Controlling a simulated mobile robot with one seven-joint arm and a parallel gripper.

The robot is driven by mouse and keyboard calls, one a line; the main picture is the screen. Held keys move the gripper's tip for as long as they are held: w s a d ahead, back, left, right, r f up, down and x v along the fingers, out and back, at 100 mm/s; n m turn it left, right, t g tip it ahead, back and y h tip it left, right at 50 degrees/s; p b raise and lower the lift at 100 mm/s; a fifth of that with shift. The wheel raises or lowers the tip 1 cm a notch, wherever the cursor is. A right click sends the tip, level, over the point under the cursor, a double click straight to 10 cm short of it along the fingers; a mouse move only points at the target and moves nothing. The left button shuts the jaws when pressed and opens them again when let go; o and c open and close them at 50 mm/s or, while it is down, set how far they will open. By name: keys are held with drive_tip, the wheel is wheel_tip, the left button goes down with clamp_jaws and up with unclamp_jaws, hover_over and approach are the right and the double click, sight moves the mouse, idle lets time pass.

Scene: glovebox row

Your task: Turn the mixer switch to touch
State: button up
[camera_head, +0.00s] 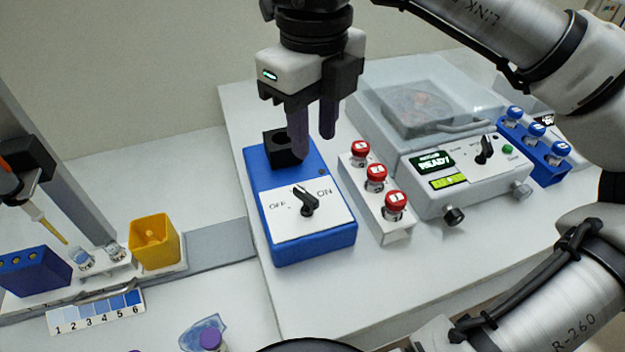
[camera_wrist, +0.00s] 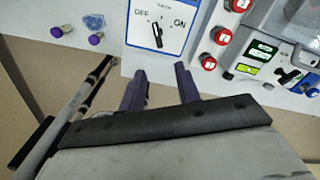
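The mixer (camera_head: 283,251) is a blue box with a black holder at its back and a white switch panel (camera_head: 329,222) at its front. The panel is marked OFF on the left and ON on the right; a small word at its top is too blurred to read surely. The black switch knob (camera_head: 307,203) sits mid-panel and also shows in the wrist view (camera_wrist: 157,36). Its long axis runs roughly between the two labels; which end points is unclear. My gripper (camera_head: 314,147) is open and empty, its purple fingers apart above the mixer's back, not touching the knob.
A white rack with red-capped vials (camera_head: 375,178) stands just right of the mixer. Beyond it are a device reading READY (camera_head: 435,163) and a blue vial rack (camera_head: 545,160). A yellow cup (camera_head: 153,240) stands left. Bare bench (camera_head: 330,300) lies in front of the mixer.

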sight(313, 198)
wheel_tip(313, 198, down, 12)
drive_tip(key=shift+r+p, duration=0.15)
drive_tip(key=shift+p, duration=0.3)
drive_tip(key=shift+c, duration=0.2)
clamp_jaws()
